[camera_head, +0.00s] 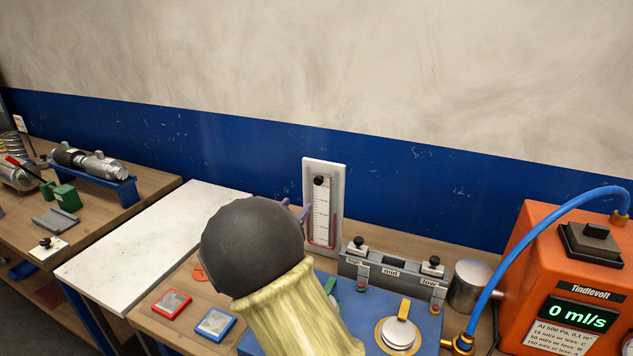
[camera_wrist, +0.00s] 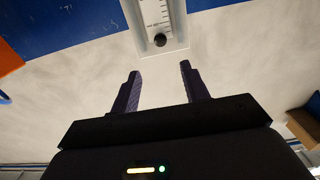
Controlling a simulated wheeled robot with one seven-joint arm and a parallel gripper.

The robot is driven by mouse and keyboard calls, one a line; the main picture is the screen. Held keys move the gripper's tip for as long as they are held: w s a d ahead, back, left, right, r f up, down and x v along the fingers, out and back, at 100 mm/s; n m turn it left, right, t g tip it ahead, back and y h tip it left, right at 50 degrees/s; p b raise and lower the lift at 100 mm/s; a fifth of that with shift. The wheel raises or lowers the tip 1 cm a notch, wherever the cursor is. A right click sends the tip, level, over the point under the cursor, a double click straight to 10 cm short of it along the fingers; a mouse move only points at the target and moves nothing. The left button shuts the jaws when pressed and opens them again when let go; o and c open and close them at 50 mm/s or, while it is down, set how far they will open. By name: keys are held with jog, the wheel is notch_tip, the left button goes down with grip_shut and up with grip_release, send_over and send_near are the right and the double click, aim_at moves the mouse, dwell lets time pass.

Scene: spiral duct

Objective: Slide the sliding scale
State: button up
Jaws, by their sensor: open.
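The sliding scale is a white upright panel (camera_head: 340,190) with a graduated strip and a red line, standing against the blue wall band. Its black knob (camera_head: 319,181) sits near the top of the strip. In the wrist view, which looks upside down, the scale (camera_wrist: 154,14) and its knob (camera_wrist: 159,40) show at the top centre. My gripper (camera_wrist: 158,67) is open and empty, its two purple fingers apart, pointing towards the knob without touching it. In the head view my dark wrist hides most of the gripper; purple finger parts (camera_head: 303,213) show just left of the panel.
A grey block (camera_head: 390,270) with black knobs and a blue box (camera_head: 345,305) stand right of and below the scale. An orange device (camera_head: 570,280) reading 0 ml/s, with a blue hose (camera_head: 520,245), is at the right. A white tabletop (camera_head: 150,245) is clear at left.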

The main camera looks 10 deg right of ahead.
aim_at(317, 181)
jog(key=p+x, duration=0.3)
jog(key=x, duration=1.1)
jog(key=shift+a+p, duration=0.1)
jog(key=shift+p, duration=0.25)
jog(key=shift+c, duration=0.3)
